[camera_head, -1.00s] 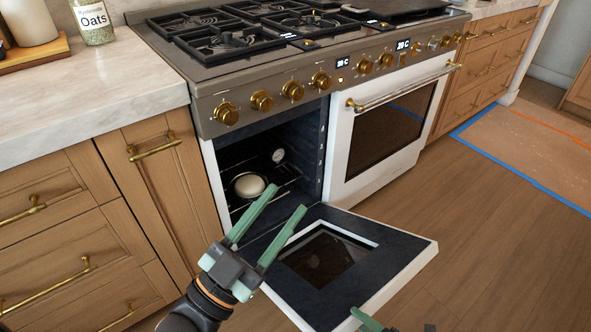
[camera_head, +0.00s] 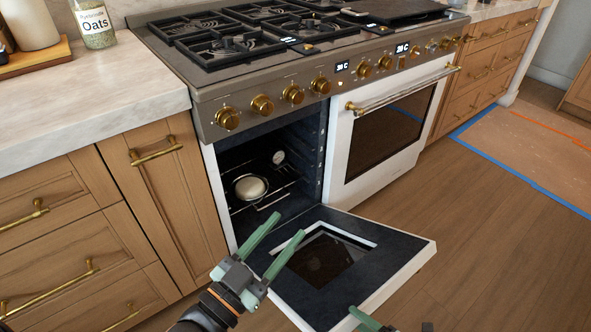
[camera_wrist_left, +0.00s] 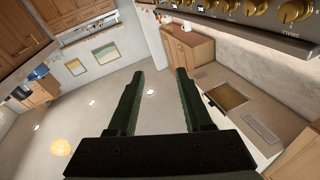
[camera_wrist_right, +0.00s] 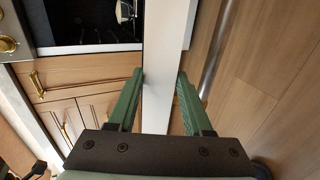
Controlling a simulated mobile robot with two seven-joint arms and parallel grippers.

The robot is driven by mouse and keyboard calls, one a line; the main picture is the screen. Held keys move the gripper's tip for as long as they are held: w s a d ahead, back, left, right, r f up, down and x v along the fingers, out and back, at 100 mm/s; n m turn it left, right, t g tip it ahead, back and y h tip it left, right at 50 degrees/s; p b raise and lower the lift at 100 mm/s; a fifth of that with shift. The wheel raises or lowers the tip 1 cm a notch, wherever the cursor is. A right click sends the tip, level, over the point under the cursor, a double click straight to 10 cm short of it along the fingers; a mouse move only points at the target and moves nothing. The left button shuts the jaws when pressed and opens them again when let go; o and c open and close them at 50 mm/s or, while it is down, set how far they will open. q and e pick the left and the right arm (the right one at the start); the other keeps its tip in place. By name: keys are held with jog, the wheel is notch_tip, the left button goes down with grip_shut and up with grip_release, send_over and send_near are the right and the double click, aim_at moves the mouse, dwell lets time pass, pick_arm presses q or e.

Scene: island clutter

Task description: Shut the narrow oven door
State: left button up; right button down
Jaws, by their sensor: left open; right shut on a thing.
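The narrow oven door (camera_head: 400,258) hangs folded down and wide open in front of the left oven cavity (camera_head: 265,160). It has a dark inner face, a white rim and a small window. My right gripper (camera_wrist_right: 160,80) is shut on the door's white edge, which runs between its fingers in the right wrist view. In the head view only a green finger of it shows at the bottom, by the door's front edge. My left gripper (camera_head: 288,225) is open and empty, over the door's left part in the picture; I cannot tell the gap between them.
A round pale dish (camera_head: 250,187) sits on the rack inside the cavity. The wider oven door (camera_head: 385,130) on the right is closed. Wooden cabinets (camera_head: 160,190) flank the range on the left. Open wooden floor (camera_head: 480,230) lies right of the lowered door.

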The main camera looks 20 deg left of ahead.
jog(key=shift+w+a+r+p, duration=0.25)
jog(key=shift+a+r+p, duration=0.15)
jog(key=shift+r, duration=0.2)
pick_arm(q)
notch_tip(320, 180, down, 11)
jog(key=s+n+g+y+p, duration=0.1)
jog(key=n+g+y, duration=0.1)
jog(key=g, duration=0.2)
jog(key=shift+s+a, duration=0.2)
pick_arm(e)
jog(key=shift+r, duration=0.2)
pick_arm(q)
jog(key=shift+g, duration=0.3)
